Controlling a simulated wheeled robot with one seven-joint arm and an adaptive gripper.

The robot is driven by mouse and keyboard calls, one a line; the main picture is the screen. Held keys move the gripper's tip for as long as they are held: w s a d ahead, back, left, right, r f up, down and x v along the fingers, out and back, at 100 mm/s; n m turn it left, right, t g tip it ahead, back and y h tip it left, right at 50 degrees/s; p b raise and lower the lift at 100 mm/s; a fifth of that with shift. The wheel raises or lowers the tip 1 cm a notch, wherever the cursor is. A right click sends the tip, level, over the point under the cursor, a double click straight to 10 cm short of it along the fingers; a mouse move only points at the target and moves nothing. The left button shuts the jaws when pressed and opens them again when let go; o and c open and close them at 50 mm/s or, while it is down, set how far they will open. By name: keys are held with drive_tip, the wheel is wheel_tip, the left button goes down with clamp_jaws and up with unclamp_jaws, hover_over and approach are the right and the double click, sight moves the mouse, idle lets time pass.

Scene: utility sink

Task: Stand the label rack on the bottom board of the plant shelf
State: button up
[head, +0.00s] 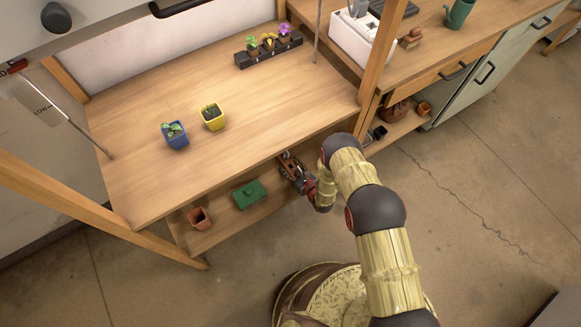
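The plant shelf has a wide upper board (265,110) and a bottom board (222,232) below it. My gripper (290,167) reaches in at the right part of the bottom board, just below the upper board's front edge. A small brown piece shows at its fingers; I cannot tell whether it is the label rack, or whether the fingers are shut on it. The gripper is small and partly hidden by the board edge. I cannot make out the label rack for certain elsewhere.
On the bottom board are a green lidded item (249,194) and a terracotta pot (200,218). Blue (176,136) and yellow (213,117) pots and a black flower tray (268,52) stand above. A wooden post (378,60) rises right of my gripper.

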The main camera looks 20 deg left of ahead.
drive_tip(key=shift+o, duration=0.6)
drive_tip(key=shift+r, duration=0.1)
drive_tip(key=shift+s+d+r, duration=0.15)
drive_tip(key=shift+s+d, duration=0.05)
drive_tip(key=shift+d, duration=0.1)
drive_tip(key=p+v, duration=0.4)
drive_tip(key=v, duration=0.6)
drive_tip(key=shift+s+d+r, duration=0.15)
drive_tip(key=shift+s+d, duration=0.1)
drive_tip(key=shift+d, duration=0.05)
drive_tip(key=shift+s+d, duration=0.15)
drive_tip(key=shift+s, duration=0.05)
